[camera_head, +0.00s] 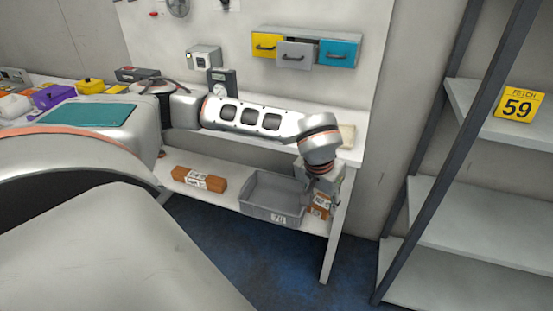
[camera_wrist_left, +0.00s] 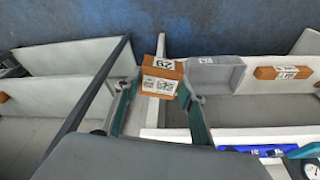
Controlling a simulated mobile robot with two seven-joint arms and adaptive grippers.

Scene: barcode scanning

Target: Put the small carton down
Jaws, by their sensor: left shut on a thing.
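The small carton (camera_head: 317,210) is an orange-brown box with white labels, near the right end of the bench's lower shelf. My left gripper (camera_head: 322,187) reaches down over it, partly hiding it. In the left wrist view the carton (camera_wrist_left: 160,70) sits between the two green-edged fingers of my left gripper (camera_wrist_left: 161,84), which is shut on it. I cannot tell whether the carton touches the shelf. My right gripper is not in view.
A grey bin (camera_head: 272,218) labelled 78 stands just left of the carton. A longer orange-brown carton (camera_head: 199,179) lies further left on the lower shelf (camera_head: 229,197). A bench leg (camera_head: 331,245) is close by on the right. A grey rack (camera_head: 455,215) stands further right.

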